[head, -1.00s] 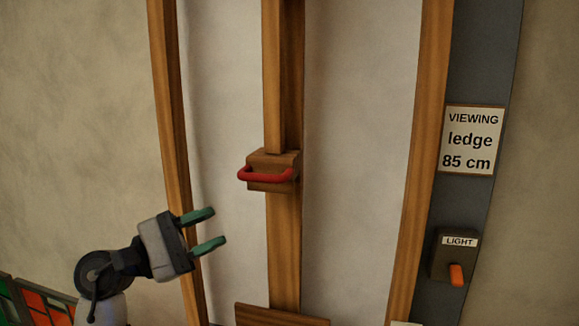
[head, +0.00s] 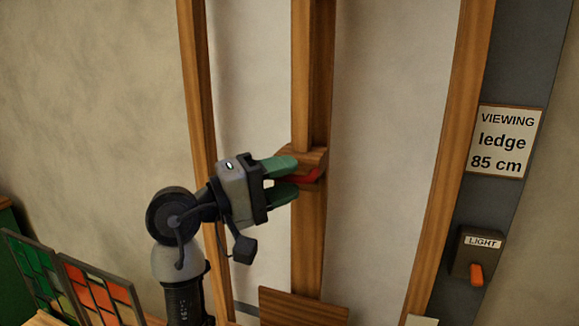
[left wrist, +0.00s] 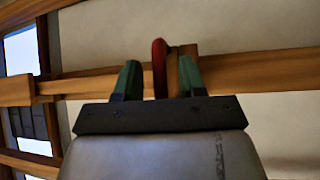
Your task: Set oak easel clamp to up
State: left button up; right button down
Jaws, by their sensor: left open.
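The oak easel clamp is a wooden block (head: 312,157) on the easel's centre post (head: 312,75), with a red handle (head: 311,175) on its front. My left gripper (head: 298,178) is open at the clamp, and its green fingers hide much of the handle in the head view. In the left wrist view the red handle (left wrist: 159,68) stands between the two open fingers (left wrist: 160,80), with a gap on each side. The clamp block (left wrist: 183,58) shows just beyond the handle there. My right gripper is in neither view.
A lower wooden ledge (head: 303,308) crosses the post below the clamp. At right a grey panel carries a "VIEWING ledge 85 cm" sign (head: 503,140) and a LIGHT switch (head: 476,275). Stained glass panels (head: 98,292) stand at lower left.

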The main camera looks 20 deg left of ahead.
pick_arm(q)
jog(key=shift+w+d, duration=0.35)
jog(key=shift+d, duration=0.05)
grip_shut()
jog(key=shift+r, duration=0.1)
